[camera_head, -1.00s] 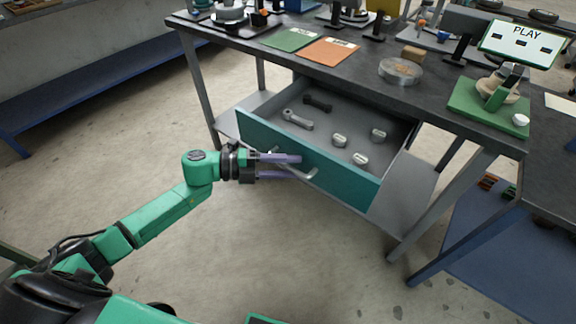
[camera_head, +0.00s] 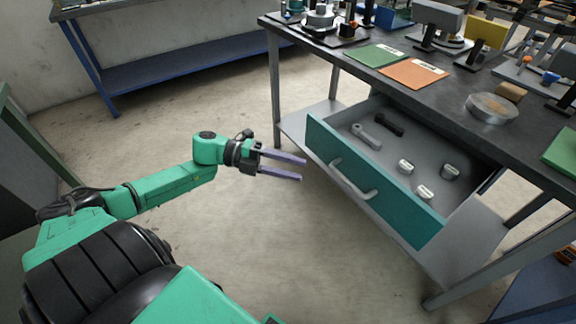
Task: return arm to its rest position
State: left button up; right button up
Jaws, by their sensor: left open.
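My left arm is green and reaches in from the left. My left gripper (camera_head: 284,168) has two purple fingers, apart and with nothing between them. It hangs in free air above the floor, to the left of the open teal drawer (camera_head: 379,198). The drawer's metal handle (camera_head: 357,182) is to the right of the fingertips, with a gap between. My right gripper is not in the picture.
The open drawer holds a light grey part (camera_head: 367,136), a dark part (camera_head: 388,123) and several pale knobs (camera_head: 406,166). It juts out under the dark workbench (camera_head: 450,96). A blue bench (camera_head: 190,72) stands behind. The floor (camera_head: 280,245) around my gripper is clear.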

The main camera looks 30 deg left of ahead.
pick_arm(q)
jog(key=shift+s+a+r, duration=0.15)
jog(key=shift+s+a, duration=0.05)
jog(key=shift+a, duration=0.3)
jog(key=w+a+f+n+t+y+p, duration=0.2)
jog(key=a+f+n+t+y+p, duration=0.15)
jog(key=a+f+n, duration=0.3)
jog(key=w+a+f+n+t+y+p, duration=0.2)
jog(key=a+f+n+t+y, duration=0.25)
jog(key=f+n, duration=0.2)
jog(key=s+a+f+n+g+y+p, duration=0.3)
jog(key=s+f+n+y, duration=0.4)
jog(key=f, duration=0.6)
jog(key=s+d+f+n+g+p, duration=0.1)
jog(key=s+d+f+n+g, duration=0.1)
jog(key=s, duration=0.7)
jog(key=s+d+f+n+g+p, duration=0.1)
jog(key=s+d+f+n+g, duration=0.2)
jog(key=s+d+f+g, duration=0.2)
jog(key=s+d+f+n+g+p, duration=0.1)
jog(key=s+d+f, duration=0.5)
jog(key=s, duration=0.8)
notch_tip(320, 180, down, 2)
jog(key=shift+d+f+n+g, duration=0.1)
jog(key=shift+d+n+g, duration=0.25)
jog(key=shift+n+g, duration=0.6)
